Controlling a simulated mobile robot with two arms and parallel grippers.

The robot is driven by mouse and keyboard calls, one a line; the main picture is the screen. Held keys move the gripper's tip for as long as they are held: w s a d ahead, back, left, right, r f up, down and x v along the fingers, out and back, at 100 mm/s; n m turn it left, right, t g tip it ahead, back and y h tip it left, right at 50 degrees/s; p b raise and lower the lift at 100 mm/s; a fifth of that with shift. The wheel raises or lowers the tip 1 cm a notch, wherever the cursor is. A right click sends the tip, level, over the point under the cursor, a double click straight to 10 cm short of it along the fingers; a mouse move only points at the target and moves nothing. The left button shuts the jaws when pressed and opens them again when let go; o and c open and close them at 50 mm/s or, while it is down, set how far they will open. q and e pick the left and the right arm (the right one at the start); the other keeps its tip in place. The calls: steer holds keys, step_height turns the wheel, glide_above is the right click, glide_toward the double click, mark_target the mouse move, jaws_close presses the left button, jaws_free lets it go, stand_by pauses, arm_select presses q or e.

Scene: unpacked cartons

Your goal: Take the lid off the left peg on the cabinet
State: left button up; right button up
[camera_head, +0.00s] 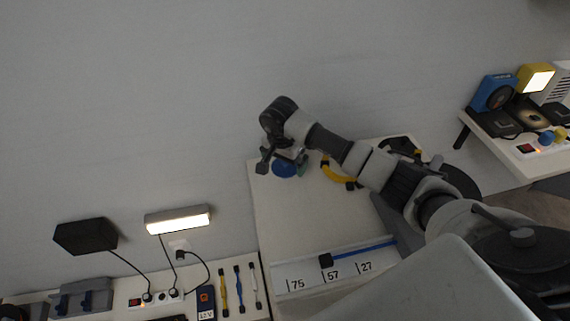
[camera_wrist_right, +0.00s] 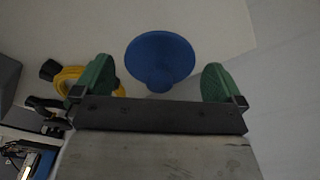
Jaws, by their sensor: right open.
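A blue round piece, seemingly the lid (camera_head: 284,171), is at the upper left of the pale cabinet top (camera_head: 285,215). In the right wrist view the blue lid (camera_wrist_right: 160,56) shows a wide round face and a narrower part toward me. No peg can be made out at it. My right gripper (camera_head: 282,164) is at the lid, partly over it in the head view. In its wrist view the right gripper (camera_wrist_right: 157,82) is open, with a green pad on either side of the lid's narrow part and a gap on both sides. My left gripper is not in view.
A yellow curved object (camera_head: 338,172) lies right of the lid. A blue bar (camera_head: 362,252) lies along a strip marked 75, 57 and 27 at the cabinet's front. A lit lamp (camera_head: 178,219) and small tools (camera_head: 239,290) are at lower left. Shelf devices (camera_head: 493,92) stand at right.

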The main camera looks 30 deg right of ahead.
steer(key=shift+w+d+f, duration=0.1)
steer(key=shift+d+f, duration=0.05)
steer(key=shift+f, duration=0.6)
steer(key=c, duration=0.8)
